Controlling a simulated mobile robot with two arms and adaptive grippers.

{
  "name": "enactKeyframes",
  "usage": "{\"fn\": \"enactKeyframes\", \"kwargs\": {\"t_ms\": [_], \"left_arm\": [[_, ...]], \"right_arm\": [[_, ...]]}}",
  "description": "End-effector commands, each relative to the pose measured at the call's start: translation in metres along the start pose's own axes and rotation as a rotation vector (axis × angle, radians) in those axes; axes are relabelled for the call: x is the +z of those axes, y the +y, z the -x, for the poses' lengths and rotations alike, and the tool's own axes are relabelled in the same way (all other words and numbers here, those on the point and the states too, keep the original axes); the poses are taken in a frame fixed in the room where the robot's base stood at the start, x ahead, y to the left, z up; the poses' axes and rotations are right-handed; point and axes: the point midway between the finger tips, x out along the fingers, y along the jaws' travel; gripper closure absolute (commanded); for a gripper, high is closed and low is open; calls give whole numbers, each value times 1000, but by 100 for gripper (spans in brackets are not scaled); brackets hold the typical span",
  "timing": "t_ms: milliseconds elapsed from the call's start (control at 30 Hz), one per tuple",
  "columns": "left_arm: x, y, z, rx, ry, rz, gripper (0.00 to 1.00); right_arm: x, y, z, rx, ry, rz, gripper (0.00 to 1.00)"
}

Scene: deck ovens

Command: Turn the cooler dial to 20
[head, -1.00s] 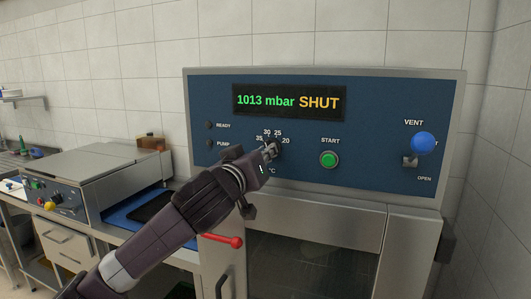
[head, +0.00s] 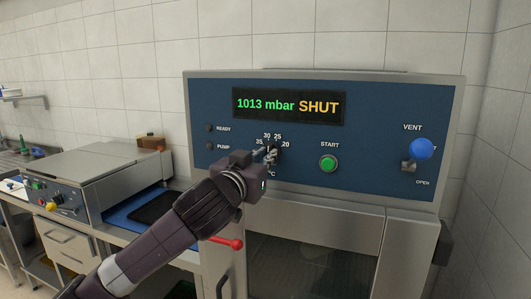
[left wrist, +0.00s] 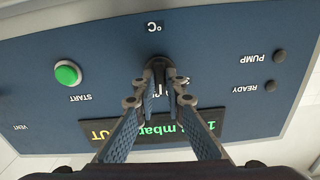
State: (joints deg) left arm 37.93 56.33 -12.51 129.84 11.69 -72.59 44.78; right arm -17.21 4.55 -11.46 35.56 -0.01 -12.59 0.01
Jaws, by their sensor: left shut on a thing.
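The cooler's blue control panel (head: 380,120) fills the middle and right of the head view. Its dial (head: 274,150) has marks reading 35, 30, 25 and 20 around it and °C below. My left gripper (head: 266,157) is shut on the dial, its fingers on either side of the knob. In the left wrist view the panel is upside down, and the dial (left wrist: 158,66) shows between the fingertips of my left gripper (left wrist: 163,90). The fingers hide most of the dial's face, so its pointer cannot be read. My right gripper is out of view.
The display (head: 288,104) reads 1013 mbar SHUT. A green START button (head: 328,163) sits right of the dial, and a blue-knobbed VENT lever (head: 421,149) further right. A red handle (head: 228,243) is below my arm. A steel appliance (head: 95,175) stands at left.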

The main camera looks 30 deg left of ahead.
Motion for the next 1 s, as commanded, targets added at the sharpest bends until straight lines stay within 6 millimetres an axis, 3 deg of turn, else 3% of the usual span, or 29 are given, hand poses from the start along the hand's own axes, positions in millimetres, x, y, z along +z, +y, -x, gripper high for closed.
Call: {"fn": "enactKeyframes", "kwargs": {"t_ms": [600,1000], "left_arm": [[-2,0,0,0,0,-588,100],[-1,1,0,1,-1,-881,100]], "right_arm": [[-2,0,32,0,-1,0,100],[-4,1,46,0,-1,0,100]]}}
